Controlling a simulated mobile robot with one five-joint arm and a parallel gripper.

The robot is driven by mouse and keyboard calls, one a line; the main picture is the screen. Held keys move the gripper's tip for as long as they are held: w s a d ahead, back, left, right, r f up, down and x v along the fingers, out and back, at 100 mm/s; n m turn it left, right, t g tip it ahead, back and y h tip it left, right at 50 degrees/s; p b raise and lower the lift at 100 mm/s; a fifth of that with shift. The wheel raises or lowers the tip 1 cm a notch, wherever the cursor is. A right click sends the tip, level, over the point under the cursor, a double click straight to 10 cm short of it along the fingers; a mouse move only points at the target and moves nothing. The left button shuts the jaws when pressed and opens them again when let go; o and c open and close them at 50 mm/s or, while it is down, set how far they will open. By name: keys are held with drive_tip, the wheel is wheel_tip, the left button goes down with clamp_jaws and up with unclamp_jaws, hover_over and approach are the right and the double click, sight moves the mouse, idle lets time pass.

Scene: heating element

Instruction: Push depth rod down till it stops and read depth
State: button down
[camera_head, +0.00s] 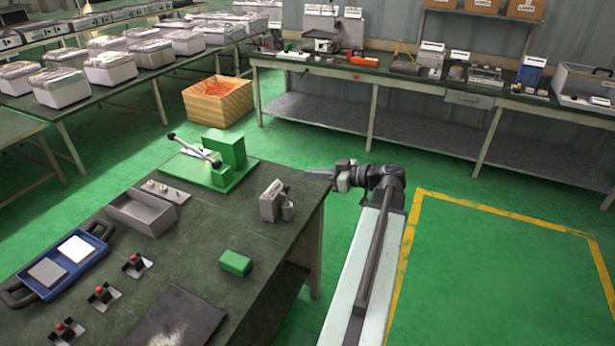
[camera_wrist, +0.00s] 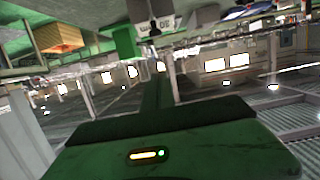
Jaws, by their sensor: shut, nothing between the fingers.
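A small grey upright device (camera_head: 271,203) with a dark top and a short cylinder at its side stands near the right edge of the dark table (camera_head: 205,270). It may be the depth gauge, but I cannot make out a rod or a reading on it. In the wrist view a pale block (camera_wrist: 152,27) with dark marks shows at the top, too small to read.
A green lever fixture (camera_head: 222,150) stands at the table's back. A grey bin (camera_head: 140,212), blue tray (camera_head: 85,240), red-knobbed parts (camera_head: 102,293) and green block (camera_head: 235,263) lie on the table. A crate (camera_head: 218,101) and workbench (camera_head: 425,80) stand behind. Floor at right is clear.

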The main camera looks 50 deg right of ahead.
drive_tip(key=w+a+f+b, duration=0.2)
drive_tip(key=w+f+b, duration=0.3)
drive_tip(key=w+f, duration=0.1)
drive_tip(key=shift+w, duration=0.55)
wheel_tip(320, 180, down, 4)
drive_tip(key=b, duration=0.4)
drive_tip(key=shift+s+a+r, duration=0.1)
drive_tip(key=shift+r, duration=0.1)
